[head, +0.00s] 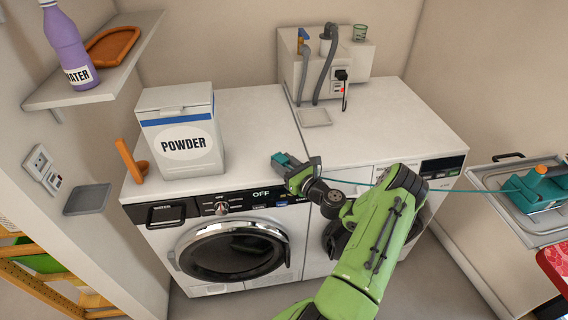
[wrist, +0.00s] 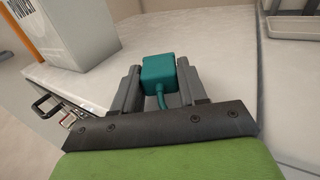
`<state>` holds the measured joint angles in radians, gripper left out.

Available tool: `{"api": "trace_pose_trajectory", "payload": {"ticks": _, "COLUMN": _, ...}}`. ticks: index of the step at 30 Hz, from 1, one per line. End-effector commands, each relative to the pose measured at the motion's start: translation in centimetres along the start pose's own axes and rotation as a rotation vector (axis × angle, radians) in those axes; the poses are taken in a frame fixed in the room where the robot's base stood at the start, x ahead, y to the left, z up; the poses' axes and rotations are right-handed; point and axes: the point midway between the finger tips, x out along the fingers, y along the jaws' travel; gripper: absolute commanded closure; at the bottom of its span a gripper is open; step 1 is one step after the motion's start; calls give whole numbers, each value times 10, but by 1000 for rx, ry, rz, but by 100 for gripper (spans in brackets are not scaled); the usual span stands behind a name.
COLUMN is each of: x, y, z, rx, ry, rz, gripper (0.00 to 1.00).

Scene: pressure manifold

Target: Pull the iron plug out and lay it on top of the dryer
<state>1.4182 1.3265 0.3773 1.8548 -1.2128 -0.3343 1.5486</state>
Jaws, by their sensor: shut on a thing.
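The teal iron plug (head: 280,159) is in my gripper (head: 290,168), above the tops of the two machines near the front edge. In the wrist view the plug (wrist: 159,71) sits between the two grey fingers of my gripper (wrist: 157,80), with its cord running down toward the palm. The teal cord (head: 455,189) stretches right to the teal iron (head: 540,190) on a grey tray. The right-hand machine (head: 385,128), which looks like the dryer, has a white top. The left machine (head: 265,118) has a drawer and a display reading OFF.
A POWDER box (head: 187,135) and an orange object (head: 130,160) stand on the left machine. A wall socket (head: 38,160) is at left. A box with hoses and a black plug (head: 340,75) is behind the right machine, near a small grey tray (head: 315,117). The right machine's top is mostly clear.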

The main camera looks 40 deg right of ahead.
Motion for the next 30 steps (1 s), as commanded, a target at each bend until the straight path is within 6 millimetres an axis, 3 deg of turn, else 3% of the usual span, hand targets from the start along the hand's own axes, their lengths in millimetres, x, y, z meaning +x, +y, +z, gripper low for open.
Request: {"api": "trace_pose_trajectory", "payload": {"ticks": 30, "x": -2, "y": 2, "z": -25, "rx": 13, "ry": 14, "rz": 2, "gripper": 100}}
